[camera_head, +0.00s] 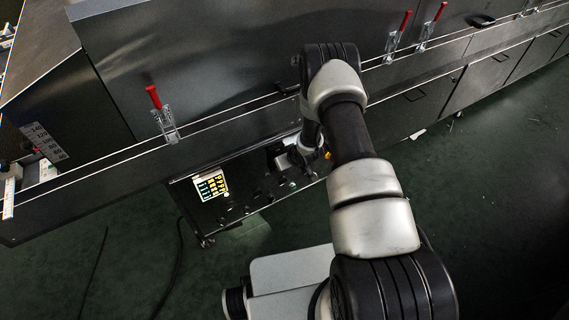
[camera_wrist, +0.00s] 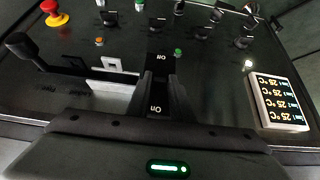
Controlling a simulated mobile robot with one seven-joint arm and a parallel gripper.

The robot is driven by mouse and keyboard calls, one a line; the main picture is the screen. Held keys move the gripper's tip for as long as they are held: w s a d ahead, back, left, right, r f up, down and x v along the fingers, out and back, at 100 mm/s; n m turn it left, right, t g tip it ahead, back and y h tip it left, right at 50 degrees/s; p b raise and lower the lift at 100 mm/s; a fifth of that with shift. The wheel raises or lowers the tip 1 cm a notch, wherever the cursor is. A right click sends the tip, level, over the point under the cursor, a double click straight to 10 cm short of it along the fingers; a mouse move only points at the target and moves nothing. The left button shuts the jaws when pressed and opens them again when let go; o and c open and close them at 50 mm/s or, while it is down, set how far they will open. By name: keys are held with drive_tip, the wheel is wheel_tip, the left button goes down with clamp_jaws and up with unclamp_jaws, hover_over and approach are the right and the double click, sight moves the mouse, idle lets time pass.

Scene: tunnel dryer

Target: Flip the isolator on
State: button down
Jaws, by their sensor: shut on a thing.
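In the wrist view my gripper (camera_wrist: 163,86) is at the dark control panel, with its two black fingers pointing at it. The fingers are closed on a narrow dark part between them, which I take to be the isolator's handle (camera_wrist: 160,88). In the head view my gripper (camera_head: 291,158) is at the panel on the dryer's side, partly hidden by my arm.
A red emergency stop (camera_wrist: 52,12), a black lever (camera_wrist: 24,46) and a white switch plate (camera_wrist: 113,63) are on the left of the panel. Several knobs are at the top. A lit temperature display (camera_wrist: 279,103) is on the right. Red-handled clamps (camera_head: 154,98) line the dryer's edge.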

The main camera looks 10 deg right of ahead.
drive_tip(key=shift+w+r+g, duration=0.25)
drive_tip(key=shift+g, duration=0.15)
drive_tip(key=shift+a, duration=0.1)
drive_tip(key=c, duration=1.6)
unclamp_jaws()
drive_tip(key=shift+o, duration=0.2)
drive_tip(key=p+v, duration=0.3)
drive_tip(key=v, duration=1.4)
drive_tip(key=shift+a+r, duration=0.2)
drive_tip(key=shift+r, duration=0.1)
drive_tip(key=shift+w, duration=0.1)
